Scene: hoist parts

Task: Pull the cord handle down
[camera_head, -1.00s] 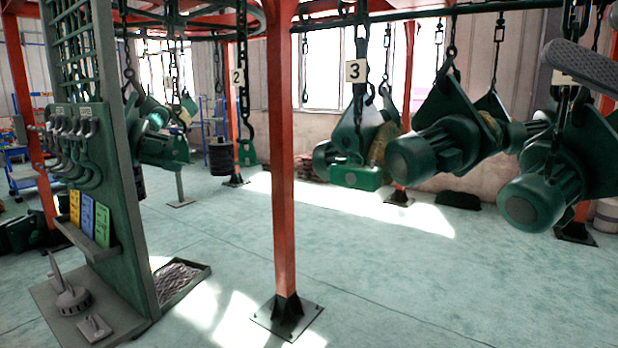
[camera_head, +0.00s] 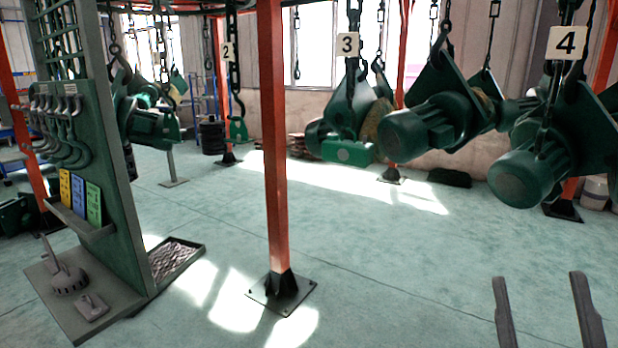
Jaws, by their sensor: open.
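I cannot make out a cord handle for certain among the hanging parts. Chains hang from the overhead frame, with number tags 2 (camera_head: 227,52), 3 (camera_head: 347,45) and 4 (camera_head: 567,43). A green hoist block (camera_head: 347,152) hangs under tag 3, and a green motor unit (camera_head: 530,165) hangs below tag 4. My gripper (camera_head: 538,280) shows at the lower right as two dark grey fingers. They are spread wide apart with only bare floor between them, below and apart from the hanging motors.
A red post (camera_head: 272,140) with a bolted foot stands mid-view. A green panel (camera_head: 112,190) with grey hooks and coloured booklets stands on the left. A tray (camera_head: 172,258) lies beside it. Another motor unit (camera_head: 425,128) hangs right of centre. The floor in front is clear.

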